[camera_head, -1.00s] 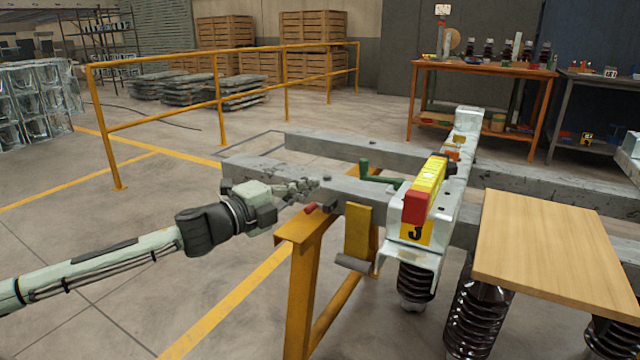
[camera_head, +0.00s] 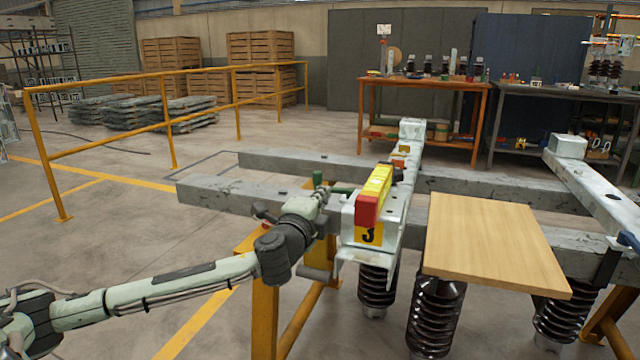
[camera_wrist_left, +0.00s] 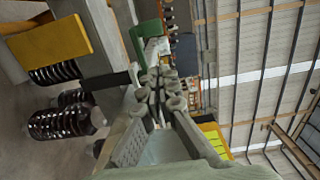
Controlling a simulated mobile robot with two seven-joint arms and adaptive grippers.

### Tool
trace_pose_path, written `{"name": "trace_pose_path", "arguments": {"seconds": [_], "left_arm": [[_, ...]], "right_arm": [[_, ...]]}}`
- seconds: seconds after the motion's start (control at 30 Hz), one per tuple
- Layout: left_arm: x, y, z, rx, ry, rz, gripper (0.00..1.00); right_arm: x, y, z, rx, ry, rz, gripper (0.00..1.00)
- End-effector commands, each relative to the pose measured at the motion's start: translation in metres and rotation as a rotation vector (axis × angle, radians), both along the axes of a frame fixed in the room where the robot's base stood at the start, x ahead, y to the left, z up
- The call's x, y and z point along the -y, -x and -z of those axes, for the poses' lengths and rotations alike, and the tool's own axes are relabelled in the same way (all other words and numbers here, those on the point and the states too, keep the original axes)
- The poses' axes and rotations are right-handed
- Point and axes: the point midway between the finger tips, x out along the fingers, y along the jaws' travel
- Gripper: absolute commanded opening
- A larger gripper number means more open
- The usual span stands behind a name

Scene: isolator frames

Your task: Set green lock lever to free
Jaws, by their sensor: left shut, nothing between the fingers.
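The green lock lever (camera_head: 318,180) sits on the near grey beam, left of the isolator unit with the red and yellow block (camera_head: 372,195). It has a short upright part and an arm running right toward the unit. My left gripper (camera_head: 322,197) is shut and empty, its fingertips close to the lever in the picture; I cannot tell whether they touch. In the left wrist view the gripper (camera_wrist_left: 162,85) fills the middle, and a green part, likely the lever (camera_wrist_left: 146,40), lies just beyond the fingers. My right gripper is out of view.
The unit stands on the grey beams (camera_head: 230,195) over a yellow trestle (camera_head: 264,315), with ribbed dark insulators (camera_head: 433,318) below. A wooden board (camera_head: 490,240) lies to the right. A yellow railing (camera_head: 172,130) stands at the left, with open floor before it.

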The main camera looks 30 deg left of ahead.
Motion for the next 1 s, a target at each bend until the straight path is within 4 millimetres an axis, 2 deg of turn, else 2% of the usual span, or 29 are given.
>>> {"name": "trace_pose_path", "arguments": {"seconds": [0.13, 0.3, 0.5, 0.87, 1.0], "left_arm": [[-0.009, -0.031, -0.002, 0.003, 0.000, -0.001, 0.00], [-0.032, -0.042, 0.000, -0.001, -0.003, -0.001, 0.00], [-0.042, -0.047, 0.001, -0.001, 0.000, 0.001, 0.00], [-0.044, -0.048, 0.001, -0.001, 0.000, 0.000, 0.00], [-0.055, -0.056, 0.000, -0.001, 0.000, -0.002, 0.00]], "right_arm": [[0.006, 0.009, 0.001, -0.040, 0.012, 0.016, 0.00], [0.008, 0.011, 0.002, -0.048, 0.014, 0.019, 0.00], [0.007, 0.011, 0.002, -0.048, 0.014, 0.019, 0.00], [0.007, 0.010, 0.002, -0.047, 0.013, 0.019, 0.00], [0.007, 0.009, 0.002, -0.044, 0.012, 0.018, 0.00]]}}
